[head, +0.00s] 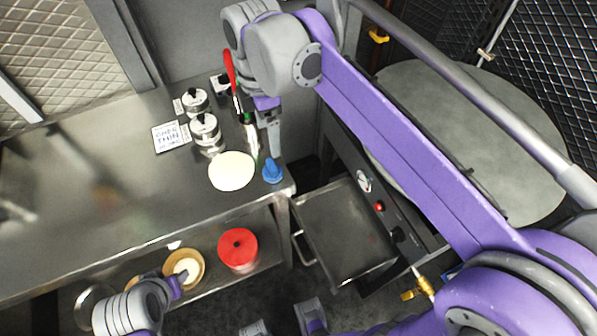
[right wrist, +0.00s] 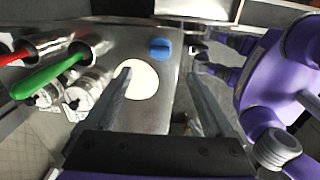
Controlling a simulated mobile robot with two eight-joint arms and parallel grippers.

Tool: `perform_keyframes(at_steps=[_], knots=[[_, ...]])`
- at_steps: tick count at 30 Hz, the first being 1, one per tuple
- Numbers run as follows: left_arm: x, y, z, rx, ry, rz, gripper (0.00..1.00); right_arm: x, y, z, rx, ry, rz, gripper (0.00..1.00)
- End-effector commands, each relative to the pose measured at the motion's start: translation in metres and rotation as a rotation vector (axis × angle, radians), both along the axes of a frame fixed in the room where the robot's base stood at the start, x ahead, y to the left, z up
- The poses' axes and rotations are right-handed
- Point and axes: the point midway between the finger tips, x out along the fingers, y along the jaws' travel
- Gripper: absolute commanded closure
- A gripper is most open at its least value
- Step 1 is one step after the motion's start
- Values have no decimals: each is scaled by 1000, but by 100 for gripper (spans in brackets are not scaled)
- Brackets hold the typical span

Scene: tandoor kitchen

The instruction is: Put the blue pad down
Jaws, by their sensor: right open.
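The blue pad (head: 272,171) rests on the metal counter (head: 110,200) near its right front corner, beside a flat white round (head: 231,171). It also shows in the right wrist view (right wrist: 160,48), past the fingertips. My right gripper (head: 270,148) is above the counter's right edge, just behind the pad in the head view. Its two fingers (right wrist: 158,78) are spread with nothing between them, and the pad is apart from them. My left arm's wrist is at the lower left of the head view; its fingers are not clear.
Lidded metal canisters (head: 205,132) and a lettered card (head: 171,136) stand behind the white round. A red-handled tool (head: 229,70) is near my right wrist. A red cylinder (head: 238,249) and wooden bowl (head: 184,267) are on the lower shelf. A metal tray (head: 340,235) juts out right.

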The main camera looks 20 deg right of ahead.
Motion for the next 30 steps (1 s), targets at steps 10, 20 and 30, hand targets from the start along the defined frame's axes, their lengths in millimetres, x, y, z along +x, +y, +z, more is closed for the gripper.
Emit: perform_keyframes(at_steps=[10,20,30], knots=[[0,0,0,0,0,0,50,-76,-41,-88,117,-211,-821,12],[0,0,0,0,0,0,50,-147,-65,-176,339,-343,-1508,12],[0,0,0,0,0,0,50,-151,-66,-181,362,-347,-1561,12]])
